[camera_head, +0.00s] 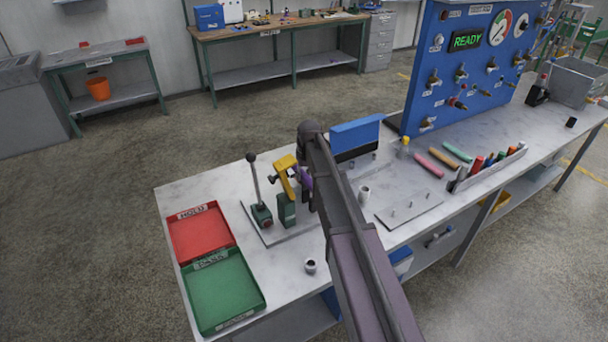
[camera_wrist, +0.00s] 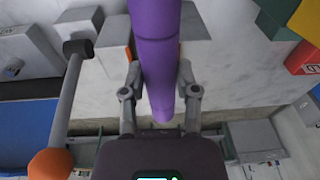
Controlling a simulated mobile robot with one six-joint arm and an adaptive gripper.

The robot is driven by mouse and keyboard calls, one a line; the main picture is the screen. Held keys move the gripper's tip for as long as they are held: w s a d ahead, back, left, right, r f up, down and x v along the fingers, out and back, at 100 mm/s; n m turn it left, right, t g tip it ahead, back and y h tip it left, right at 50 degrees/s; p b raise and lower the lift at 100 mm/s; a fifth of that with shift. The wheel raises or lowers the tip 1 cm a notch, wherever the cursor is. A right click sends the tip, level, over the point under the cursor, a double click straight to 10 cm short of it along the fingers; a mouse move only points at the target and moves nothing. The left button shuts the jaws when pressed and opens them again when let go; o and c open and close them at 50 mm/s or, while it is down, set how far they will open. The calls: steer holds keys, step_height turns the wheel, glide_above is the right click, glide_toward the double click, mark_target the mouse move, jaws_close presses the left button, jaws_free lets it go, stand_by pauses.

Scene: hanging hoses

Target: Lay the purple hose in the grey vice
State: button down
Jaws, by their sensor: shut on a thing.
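The purple hose (camera_wrist: 155,45) runs from the top of the wrist view down between my fingers, and its lower end shows there. My gripper (camera_wrist: 156,78) is shut on it, with a finger on each side. In the head view, a small part of the purple hose (camera_head: 306,181) shows beside the yellow clamp; my arm hides most of the gripper. Grey blocks, apparently the grey vice (camera_wrist: 199,25), lie behind the hose on both sides in the wrist view. I cannot tell whether the hose touches them. The vice is not clearly seen in the head view.
A bar with an orange ball (camera_wrist: 50,164) stands left in the wrist view. The yellow clamp (camera_head: 285,165) and a black-knobbed lever (camera_head: 254,180) stand close left of my arm. Red (camera_head: 201,232) and green (camera_head: 222,291) trays lie at the bench's left end.

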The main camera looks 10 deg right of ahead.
mark_target(303, 173)
steer(key=shift+f+b, duration=0.65)
steer(key=shift+f, duration=0.1)
steer(key=shift+c, duration=1.4)
jaws_free()
steer(key=shift+r, duration=0.25)
step_height(303, 173, up, 9)
steer(key=p, duration=0.9)
steer(key=shift+a+r+p, duration=0.1)
steer(key=shift+r+p, duration=0.1)
steer(key=shift+p, duration=0.2)
